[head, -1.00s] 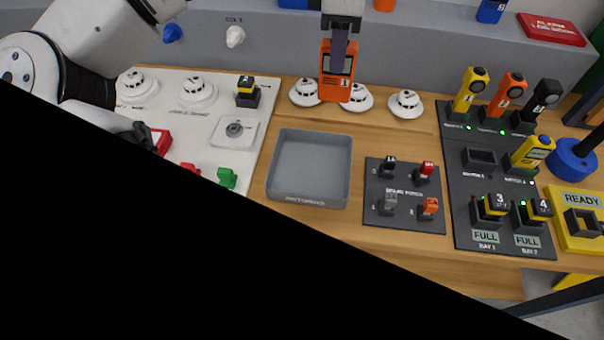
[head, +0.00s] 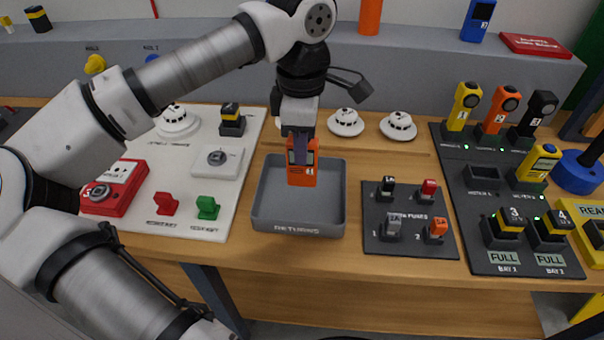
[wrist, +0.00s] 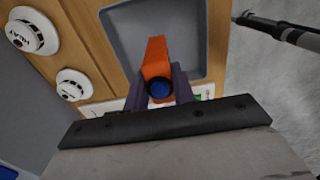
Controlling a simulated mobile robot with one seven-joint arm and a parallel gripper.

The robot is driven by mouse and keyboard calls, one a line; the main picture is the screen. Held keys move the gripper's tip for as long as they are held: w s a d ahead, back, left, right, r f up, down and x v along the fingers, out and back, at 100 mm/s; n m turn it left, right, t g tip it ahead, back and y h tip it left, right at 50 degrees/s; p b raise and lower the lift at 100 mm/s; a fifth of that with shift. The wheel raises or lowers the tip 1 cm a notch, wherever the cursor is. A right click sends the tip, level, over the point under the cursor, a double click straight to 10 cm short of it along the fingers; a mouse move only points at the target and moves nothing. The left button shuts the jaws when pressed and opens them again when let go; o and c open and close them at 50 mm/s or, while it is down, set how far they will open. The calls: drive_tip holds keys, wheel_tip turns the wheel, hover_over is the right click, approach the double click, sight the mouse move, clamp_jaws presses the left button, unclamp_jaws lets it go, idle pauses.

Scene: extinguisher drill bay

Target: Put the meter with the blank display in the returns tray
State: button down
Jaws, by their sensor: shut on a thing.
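My gripper (head: 301,146) is shut on an orange meter (head: 303,174), held upright with its face toward the head camera. Its display is partly covered by a finger, and I cannot tell whether it is blank. The grey returns tray (head: 297,229), marked RETURNS, is empty, and the meter hangs over its back part. I cannot tell how high above the floor of the tray it is. In the wrist view the meter (wrist: 156,52) shows end-on with a blue round top between the fingers, with the tray (wrist: 122,28) beyond. A yellow meter (head: 541,160) stands in the dark rack at right.
A fuse panel (head: 410,246) with several fuses lies right of the tray. The dark rack (head: 475,222) holds torches, batteries and one empty slot (head: 484,186). White detectors (head: 346,123) stand behind the tray. A white board (head: 217,189) with switches lies left.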

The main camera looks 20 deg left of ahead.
drive_tip(key=shift+f+b, duration=1.25)
drive_tip(key=shift+f, duration=1.05)
drive_tip(key=shift+f, duration=0.15)
drive_tip(key=c, duration=1.2)
unclamp_jaws()
drive_tip(key=shift+o, duration=0.2)
wheel_tip(320, 180, up, 12)
drive_tip(key=shift+r+b, duration=0.2)
drive_tip(key=shift+b, duration=0.15)
